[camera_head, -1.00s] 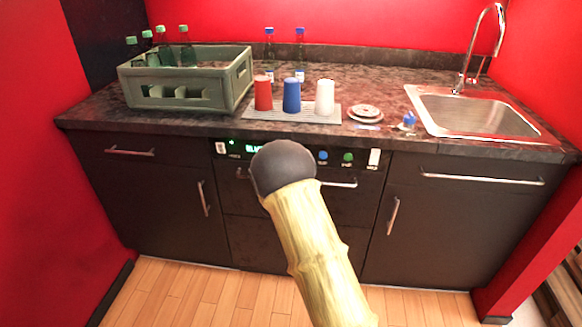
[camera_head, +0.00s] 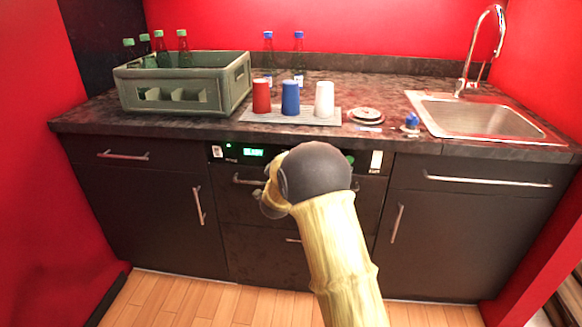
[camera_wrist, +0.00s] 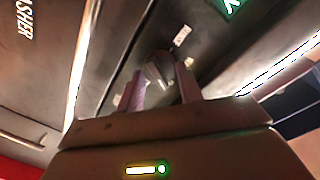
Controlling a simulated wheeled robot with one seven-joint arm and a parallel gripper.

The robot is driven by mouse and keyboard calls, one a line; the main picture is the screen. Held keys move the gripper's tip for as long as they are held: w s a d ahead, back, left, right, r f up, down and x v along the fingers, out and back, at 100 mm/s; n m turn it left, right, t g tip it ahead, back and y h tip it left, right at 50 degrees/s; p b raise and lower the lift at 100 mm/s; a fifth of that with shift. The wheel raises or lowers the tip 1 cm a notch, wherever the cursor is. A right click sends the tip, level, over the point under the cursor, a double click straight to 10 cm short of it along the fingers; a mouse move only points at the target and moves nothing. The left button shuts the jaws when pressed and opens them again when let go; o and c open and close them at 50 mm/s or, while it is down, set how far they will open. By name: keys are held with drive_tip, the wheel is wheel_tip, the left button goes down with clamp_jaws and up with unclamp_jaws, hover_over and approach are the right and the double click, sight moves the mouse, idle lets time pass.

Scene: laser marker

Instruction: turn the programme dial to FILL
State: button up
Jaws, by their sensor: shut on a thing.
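The programme dial (camera_wrist: 158,68) is a small dark knob with a lighter grey face, in the upper middle of the wrist view. My gripper (camera_wrist: 162,82) is shut on it, one pinkish finger on each side. The dial's setting cannot be read. In the head view my yellow arm with its dark grey joint hides the dial and the fingers. The control panel of the dark appliance shows a lit green display (camera_head: 253,153) left of the arm; its text is too small to read surely.
A small white label (camera_wrist: 182,36) sits near the dial. A handle (camera_head: 248,181) lies below the panel.

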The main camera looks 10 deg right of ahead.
drive_tip(key=o, duration=1)
drive_tip(key=shift+d, duration=0.1)
drive_tip(key=shift+s, duration=0.1)
drive_tip(key=p+v, duration=0.1)
drive_tip(key=v, duration=1.6)
drive_tip(key=shift+a, duration=0.25)
drive_tip(key=shift+f, duration=0.1)
